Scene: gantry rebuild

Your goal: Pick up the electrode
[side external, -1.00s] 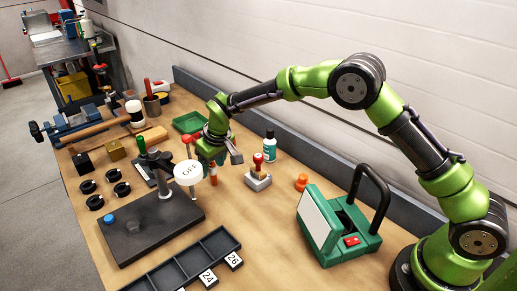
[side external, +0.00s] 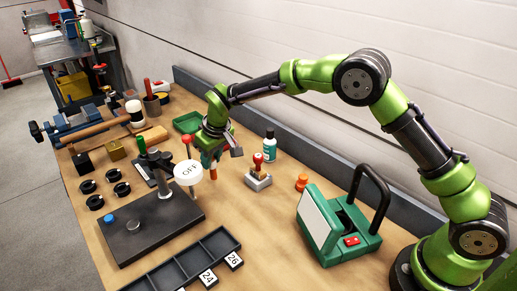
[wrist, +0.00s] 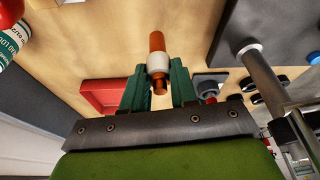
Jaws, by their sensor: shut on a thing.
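The electrode (wrist: 157,44) is a copper-orange rod with a white collar in the wrist view. It sits between the two green fingers of my gripper (wrist: 159,72), which is shut on it around the collar. Its orange end points away from my palm, over the wooden bench. In the side external view my gripper (side external: 210,158) is above the middle of the bench, behind the white OFF disc.
A black stand (side external: 150,228) with a post and the OFF disc (side external: 188,172) is in front of my gripper. A red-knobbed stamp (side external: 258,178), a teal bottle (side external: 269,147) and a green device (side external: 340,235) stand to the right. A green tray (side external: 188,122) is behind. Bare bench lies between.

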